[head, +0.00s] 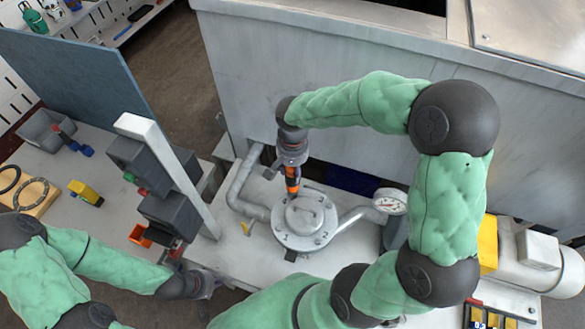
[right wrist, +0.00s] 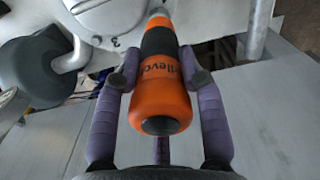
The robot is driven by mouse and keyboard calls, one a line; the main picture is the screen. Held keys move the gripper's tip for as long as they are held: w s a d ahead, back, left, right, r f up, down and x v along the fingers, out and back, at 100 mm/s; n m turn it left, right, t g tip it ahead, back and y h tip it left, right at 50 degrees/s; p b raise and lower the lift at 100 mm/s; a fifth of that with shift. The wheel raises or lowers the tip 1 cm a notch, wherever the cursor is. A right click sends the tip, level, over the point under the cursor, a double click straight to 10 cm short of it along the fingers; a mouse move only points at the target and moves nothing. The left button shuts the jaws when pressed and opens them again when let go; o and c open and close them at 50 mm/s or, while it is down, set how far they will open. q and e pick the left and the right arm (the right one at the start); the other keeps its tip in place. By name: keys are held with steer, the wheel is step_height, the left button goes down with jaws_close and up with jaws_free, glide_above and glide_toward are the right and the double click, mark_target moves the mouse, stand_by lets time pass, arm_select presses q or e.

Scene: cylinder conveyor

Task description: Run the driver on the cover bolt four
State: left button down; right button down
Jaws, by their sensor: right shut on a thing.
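The driver (head: 291,178), orange and black, is upright in my right gripper (head: 291,160), nose down at the far edge of the round grey cover (head: 303,222). In the right wrist view the driver (right wrist: 160,95) lies between the two purple-grey fingers of my right gripper (right wrist: 163,80), which press on its sides. The cover (right wrist: 105,15) shows there at the top left, with a digit on its rim. The driver's tip and the bolt under it are hidden, so I cannot tell if they touch. My left gripper (head: 208,284) is low left of the cover; its fingers are unclear.
A grey post (head: 170,175) with dark boxes rises at the left. A large metal cabinet (head: 330,110) closes off the back. A yellow block (head: 487,243) is at the right.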

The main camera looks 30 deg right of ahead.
steer(key=shift+f, duration=0.15)
stand_by(0.8)
steer(key=shift+r+p, duration=0.9)
steer(key=shift+r, duration=1)
